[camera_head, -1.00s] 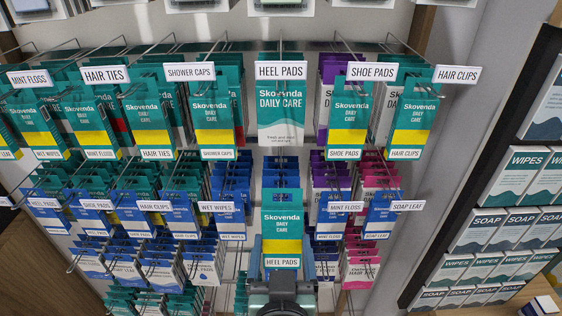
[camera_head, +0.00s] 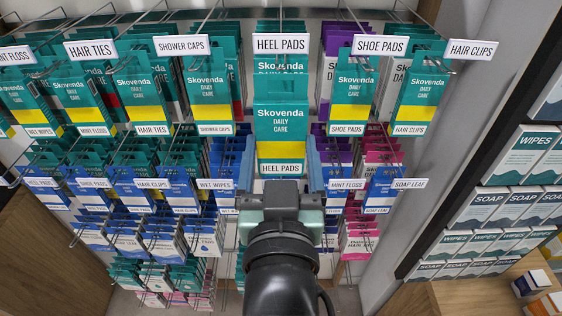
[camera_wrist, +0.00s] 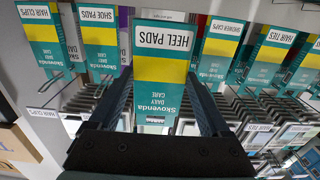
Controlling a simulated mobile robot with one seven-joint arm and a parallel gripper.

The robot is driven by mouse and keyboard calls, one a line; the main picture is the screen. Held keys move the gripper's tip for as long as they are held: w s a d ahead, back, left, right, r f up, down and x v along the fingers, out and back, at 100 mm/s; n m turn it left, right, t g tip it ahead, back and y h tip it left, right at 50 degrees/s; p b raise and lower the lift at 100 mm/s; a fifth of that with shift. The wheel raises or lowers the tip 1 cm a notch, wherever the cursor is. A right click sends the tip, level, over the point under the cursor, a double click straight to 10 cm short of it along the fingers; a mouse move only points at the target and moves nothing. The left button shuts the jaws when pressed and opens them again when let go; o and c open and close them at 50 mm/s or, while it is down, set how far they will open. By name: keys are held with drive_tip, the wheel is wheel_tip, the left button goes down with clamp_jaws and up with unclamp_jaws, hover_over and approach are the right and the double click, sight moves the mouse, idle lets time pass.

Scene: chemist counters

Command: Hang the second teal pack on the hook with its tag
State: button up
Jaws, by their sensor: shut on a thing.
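My gripper (camera_head: 281,170) is shut on a teal pack (camera_head: 282,118) with a yellow band and a white HEEL PADS label. The pack is upright, gripped at both sides near its lower part. In the wrist view the pack (camera_wrist: 160,66) appears upside down between the fingers. The hook with the HEEL PADS tag (camera_head: 281,44) is in the upper middle. I cannot tell whether the hook passes through the pack's hole.
Teal packs under the SHOWER CAPS tag (camera_head: 181,46) hang close on the left, and others under the SHOE PADS tag (camera_head: 381,46) on the right. Lower hooks hold blue and pink packs. A side shelf with SOAP boxes (camera_head: 487,208) stands at the right.

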drive_tip(key=shift+w+f+b, duration=0.2)
drive_tip(key=shift+w+b, duration=0.35)
drive_tip(key=shift+b, duration=0.95)
drive_tip(key=b, duration=0.4)
drive_tip(key=shift+w, duration=0.4)
drive_tip(key=w, duration=0.8)
drive_tip(key=shift+w+f+b, duration=0.2)
drive_tip(key=shift+w+b, duration=0.05)
drive_tip(key=shift+b, duration=0.15)
drive_tip(key=o, duration=1.2)
drive_tip(key=shift+c, duration=0.2)
